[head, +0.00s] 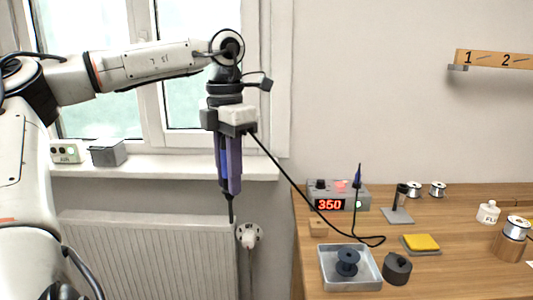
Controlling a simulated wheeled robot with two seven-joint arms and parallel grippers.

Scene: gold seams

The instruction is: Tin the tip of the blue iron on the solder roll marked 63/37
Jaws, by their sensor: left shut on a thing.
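My left gripper (229,165) is shut on the blue iron (224,158) and holds it upright, tip down, in the air left of the bench. The iron's dark tip (231,213) is in front of the radiator and touches nothing. A black cord runs from it to the bench. Two small solder rolls (414,189) (437,189) stand at the back of the bench. Another roll (517,228) sits on a brown round holder at the right. No marking such as 63/37 is readable on any roll. My right gripper is out of view.
The bench (460,270) holds a station (338,197) reading 350, a grey tray (349,286) with a dark spool (346,262), a dark pot (397,268), a yellow sponge (421,243), a stand (398,214) and a white bottle (488,213). A shelf (500,59) hangs above right.

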